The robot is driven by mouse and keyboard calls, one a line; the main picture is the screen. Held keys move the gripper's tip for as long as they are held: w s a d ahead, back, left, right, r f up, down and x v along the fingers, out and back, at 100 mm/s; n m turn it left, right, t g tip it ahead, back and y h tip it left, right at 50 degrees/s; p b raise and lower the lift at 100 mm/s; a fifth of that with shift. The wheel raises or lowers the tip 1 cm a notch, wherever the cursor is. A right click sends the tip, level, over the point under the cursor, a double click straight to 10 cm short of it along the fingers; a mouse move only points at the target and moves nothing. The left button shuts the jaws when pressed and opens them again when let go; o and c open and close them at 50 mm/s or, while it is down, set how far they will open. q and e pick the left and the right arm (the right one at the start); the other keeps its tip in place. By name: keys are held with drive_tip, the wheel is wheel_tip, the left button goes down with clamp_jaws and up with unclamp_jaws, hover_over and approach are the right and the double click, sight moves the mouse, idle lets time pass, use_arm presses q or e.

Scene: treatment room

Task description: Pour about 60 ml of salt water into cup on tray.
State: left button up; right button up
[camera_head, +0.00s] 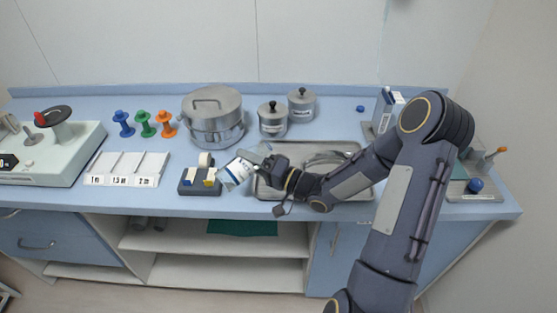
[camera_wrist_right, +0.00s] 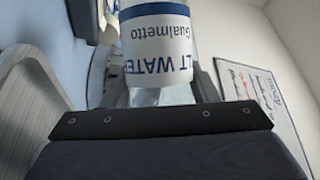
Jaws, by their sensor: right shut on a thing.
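My right gripper (camera_head: 268,163) is shut on the salt water bottle (camera_head: 237,172), a clear bottle with a white and blue label. The bottle is tilted, held over the left end of the metal tray (camera_head: 262,190) and the dark holder beside it. In the right wrist view the bottle (camera_wrist_right: 158,45) fills the upper middle, with "LT WATER" upside down on its label. The tray lies on the blue counter, partly hidden by my right arm. I cannot make out a cup on it; a curved metal thing (camera_head: 325,158) shows in the tray. My left gripper is out of view.
The dark holder (camera_head: 200,189) with tape rolls stands left of the tray. A large steel pot (camera_head: 213,120) and two lidded canisters (camera_head: 272,120) (camera_head: 301,105) stand behind. Colored spools (camera_head: 145,124) and a white labeled card tray (camera_head: 128,168) are at left. A dispenser (camera_head: 386,108) stands behind my right arm.

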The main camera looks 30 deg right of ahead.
drive_tip(key=shift+d+r+m+t, duration=0.25)
drive_tip(key=shift+r+m+t, duration=0.2)
drive_tip(key=shift+m, duration=0.15)
drive_tip(key=shift+f+m+t, duration=0.1)
drive_tip(key=shift+m+t, duration=0.15)
drive_tip(key=shift+m, duration=0.45)
drive_tip(key=shift+a, duration=0.15)
drive_tip(key=shift+s+a, duration=0.1)
drive_tip(key=shift+a, duration=0.55)
drive_tip(key=shift+m, duration=0.3)
drive_tip(key=shift+r+m+t, duration=0.2)
drive_tip(key=shift+m+t, duration=0.1)
idle(1.2)
